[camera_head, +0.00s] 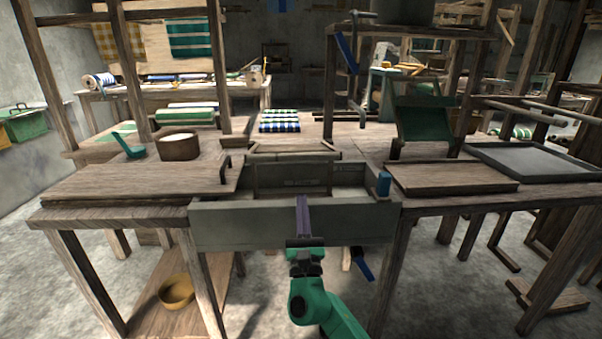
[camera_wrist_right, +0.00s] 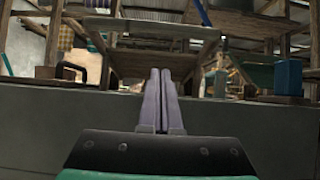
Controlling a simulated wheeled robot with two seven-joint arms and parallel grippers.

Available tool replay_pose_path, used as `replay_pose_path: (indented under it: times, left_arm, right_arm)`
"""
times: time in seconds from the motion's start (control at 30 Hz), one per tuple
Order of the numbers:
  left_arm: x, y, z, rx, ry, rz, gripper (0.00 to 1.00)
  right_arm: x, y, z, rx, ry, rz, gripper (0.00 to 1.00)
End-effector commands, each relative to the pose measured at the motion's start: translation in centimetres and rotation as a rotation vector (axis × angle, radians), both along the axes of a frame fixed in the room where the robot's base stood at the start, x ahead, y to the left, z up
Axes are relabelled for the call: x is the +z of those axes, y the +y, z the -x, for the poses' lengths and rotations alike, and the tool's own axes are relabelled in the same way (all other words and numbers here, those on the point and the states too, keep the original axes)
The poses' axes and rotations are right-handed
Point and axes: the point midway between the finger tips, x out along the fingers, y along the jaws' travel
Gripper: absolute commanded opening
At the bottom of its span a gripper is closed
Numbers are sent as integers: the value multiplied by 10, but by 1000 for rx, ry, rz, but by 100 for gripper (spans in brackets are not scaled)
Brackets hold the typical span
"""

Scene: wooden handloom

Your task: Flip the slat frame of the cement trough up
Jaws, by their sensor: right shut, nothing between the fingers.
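The grey cement trough (camera_head: 228,228) sits between two wooden table sections in the middle of the head view; its near wall fills the lower wrist view (camera_wrist_right: 40,125). The wooden slat frame (camera_head: 293,156) shows as a pale bar across the trough's back part, with slats toward the inside; its exact tilt is hard to tell. My right gripper (camera_head: 303,200) is shut and empty, its fingers pointing forward at the trough's front wall with the tips near the rim. In the right wrist view its two fingers (camera_wrist_right: 159,78) are together. My left gripper is out of view.
A blue block (camera_head: 383,184) stands at the trough's right end and shows in the wrist view (camera_wrist_right: 288,77). A wooden board (camera_head: 140,182) lies left, another board (camera_head: 450,177) right. A round wooden tub (camera_head: 179,148) stands back left.

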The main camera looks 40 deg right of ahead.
Motion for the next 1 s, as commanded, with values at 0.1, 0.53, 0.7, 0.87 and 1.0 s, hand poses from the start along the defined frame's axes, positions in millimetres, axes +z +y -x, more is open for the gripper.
replay_pose_path:
  times: [0.1, 0.53, 0.7, 0.87, 1.0]
  left_arm:
    - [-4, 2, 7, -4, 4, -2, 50]
    - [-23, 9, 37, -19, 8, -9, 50]
    - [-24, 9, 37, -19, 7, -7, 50]
    - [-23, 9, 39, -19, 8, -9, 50]
    - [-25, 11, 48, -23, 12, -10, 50]
  right_arm:
    - [18, -14, -17, -1, -3, 0, 0]
    - [60, -23, -30, 1, 0, -1, 0]
    - [60, -23, -30, 1, -1, -1, 0]
    - [61, -23, -31, 1, 1, -2, 0]
    - [65, -23, -32, 0, 7, -8, 0]
